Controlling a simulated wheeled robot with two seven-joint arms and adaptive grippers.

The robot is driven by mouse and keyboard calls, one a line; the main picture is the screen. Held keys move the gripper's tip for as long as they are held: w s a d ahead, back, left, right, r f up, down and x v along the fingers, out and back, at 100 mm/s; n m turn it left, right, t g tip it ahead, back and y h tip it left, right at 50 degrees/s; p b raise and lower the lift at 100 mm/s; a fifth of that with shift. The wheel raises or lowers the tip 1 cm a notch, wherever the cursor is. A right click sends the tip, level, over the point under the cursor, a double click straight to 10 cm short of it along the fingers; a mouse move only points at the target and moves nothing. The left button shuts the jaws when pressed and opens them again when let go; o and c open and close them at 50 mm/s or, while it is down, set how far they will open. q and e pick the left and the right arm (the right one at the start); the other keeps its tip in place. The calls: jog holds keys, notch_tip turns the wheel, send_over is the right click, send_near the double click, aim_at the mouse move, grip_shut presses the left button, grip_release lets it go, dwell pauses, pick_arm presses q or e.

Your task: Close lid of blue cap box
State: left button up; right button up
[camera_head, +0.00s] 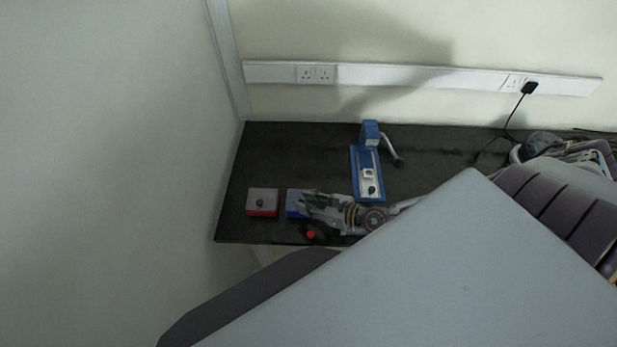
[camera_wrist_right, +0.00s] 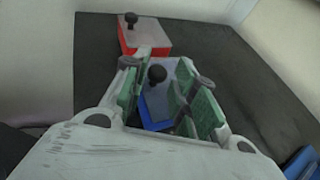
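The blue box (camera_head: 291,203) stands near the front of the dark table, partly hidden behind my right gripper (camera_head: 309,202). In the right wrist view, the blue box (camera_wrist_right: 154,113) shows below and between the fingers. A greyish lid with a black round knob (camera_wrist_right: 157,74) is over it; how far it is closed I cannot tell. My right gripper (camera_wrist_right: 163,85) has its green-padded fingers apart, one on each side of the knob. I see no clear contact with the knob. My left gripper is not in view.
A red box (camera_head: 262,203) with a grey lid and black knob stands left of the blue one, also in the wrist view (camera_wrist_right: 144,36). A blue device with a lever (camera_head: 369,165) stands behind to the right. A small red round thing (camera_head: 310,234) is at the table's front.

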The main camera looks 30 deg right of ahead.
jog(key=shift+o, duration=1)
jog(key=shift+w, duration=0.2)
jog(key=shift+s+a, duration=0.1)
jog(key=shift+s, duration=0.15)
jog(key=shift+s, duration=0.1)
jog(key=v, duration=1.1)
jog(key=shift+d+r, duration=0.2)
jog(key=shift+d, duration=0.1)
jog(key=shift+s, duration=0.1)
